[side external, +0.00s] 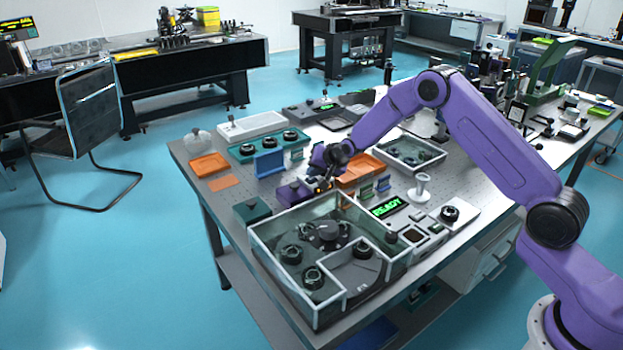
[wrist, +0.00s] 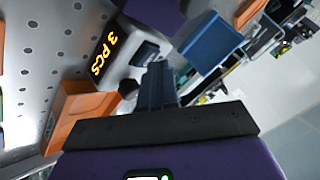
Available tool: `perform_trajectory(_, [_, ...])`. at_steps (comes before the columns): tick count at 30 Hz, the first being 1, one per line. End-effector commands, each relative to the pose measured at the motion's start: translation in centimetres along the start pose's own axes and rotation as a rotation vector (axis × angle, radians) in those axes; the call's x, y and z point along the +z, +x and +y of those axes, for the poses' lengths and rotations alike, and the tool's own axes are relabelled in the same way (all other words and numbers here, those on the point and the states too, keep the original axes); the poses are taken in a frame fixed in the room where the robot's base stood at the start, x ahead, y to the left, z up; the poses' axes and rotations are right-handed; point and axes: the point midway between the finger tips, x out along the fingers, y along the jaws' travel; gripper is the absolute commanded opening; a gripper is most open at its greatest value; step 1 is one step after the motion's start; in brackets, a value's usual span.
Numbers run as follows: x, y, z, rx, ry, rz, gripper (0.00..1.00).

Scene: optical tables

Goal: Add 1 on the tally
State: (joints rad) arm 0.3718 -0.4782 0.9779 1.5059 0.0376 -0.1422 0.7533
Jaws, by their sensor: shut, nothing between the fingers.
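The tally counter (wrist: 123,38) is a grey box with a dark display (wrist: 103,47) reading "3 PCS" in orange digits. A dark blue button (wrist: 146,50) sits on it beside the display. My gripper (wrist: 156,68) is shut and empty, its fingertips pointing at the button. They look very close to it; I cannot tell whether they touch. In the side view my gripper (side external: 322,184) is low over the middle of the table, and it largely hides the counter there.
A purple box (side external: 293,192) stands just left of my gripper, and a blue box (side external: 269,163) behind it. An orange tray (side external: 362,169) lies to the right. A large clear-walled case (side external: 262,241) and a green "READY" display (side external: 389,207) are nearer the camera.

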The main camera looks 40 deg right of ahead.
Motion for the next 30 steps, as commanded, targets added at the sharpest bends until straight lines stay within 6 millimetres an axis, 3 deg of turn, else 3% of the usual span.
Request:
perform_trajectory(20, [0.26,0.31,0.25,0.001,0.000,-0.001,0.00])
perform_trajectory(30, [-0.34,-0.49,-0.36,0.000,0.000,0.000,0.00])
